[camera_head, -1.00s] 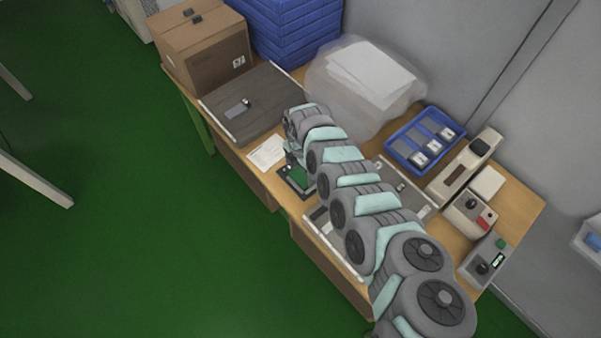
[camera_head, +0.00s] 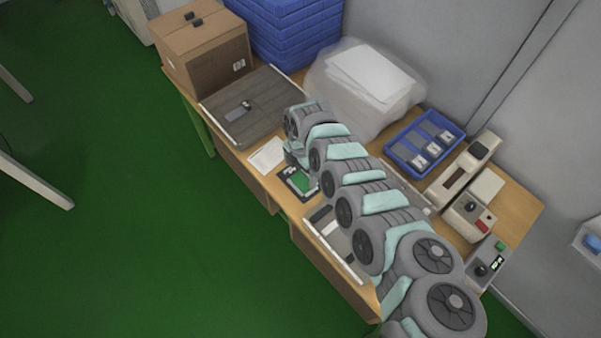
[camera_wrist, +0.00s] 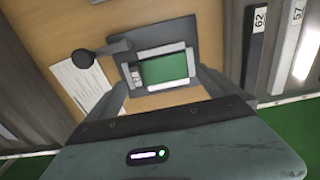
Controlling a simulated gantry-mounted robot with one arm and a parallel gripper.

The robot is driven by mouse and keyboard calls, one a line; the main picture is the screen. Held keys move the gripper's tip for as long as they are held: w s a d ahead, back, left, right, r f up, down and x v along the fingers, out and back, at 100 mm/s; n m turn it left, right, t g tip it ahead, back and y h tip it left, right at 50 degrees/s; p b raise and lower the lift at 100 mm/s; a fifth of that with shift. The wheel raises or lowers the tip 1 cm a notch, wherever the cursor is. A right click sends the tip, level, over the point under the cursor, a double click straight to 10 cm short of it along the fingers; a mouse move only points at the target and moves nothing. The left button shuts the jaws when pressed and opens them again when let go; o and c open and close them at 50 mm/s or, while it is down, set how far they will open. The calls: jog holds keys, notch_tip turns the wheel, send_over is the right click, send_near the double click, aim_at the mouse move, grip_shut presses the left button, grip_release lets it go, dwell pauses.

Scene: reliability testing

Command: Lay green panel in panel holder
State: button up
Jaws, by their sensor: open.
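The green panel (camera_wrist: 165,68) lies flat and appears to sit within the dark grey panel holder (camera_wrist: 172,35) on the wooden table. The panel also shows in the head view (camera_head: 302,182), at the table's front edge below my wrist. My gripper (camera_wrist: 162,80) is open, with one finger on each side of the panel in the wrist view. I see no clear contact between the fingers and the panel. In the head view the fingers are mostly hidden by my wrist. Whether the panel is fully seated cannot be told.
A white paper sheet (camera_head: 268,155) lies left of the holder. A grey tray (camera_head: 262,88) and a cardboard box (camera_head: 205,62) stand further back. A blue tray (camera_head: 399,155) and test devices (camera_head: 467,212) are on the right. My arm covers much of the front right tray.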

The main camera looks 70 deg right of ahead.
aim_at(301, 179)
notch_tip(301, 179, up, 9)
jog(key=shift+p, duration=0.35)
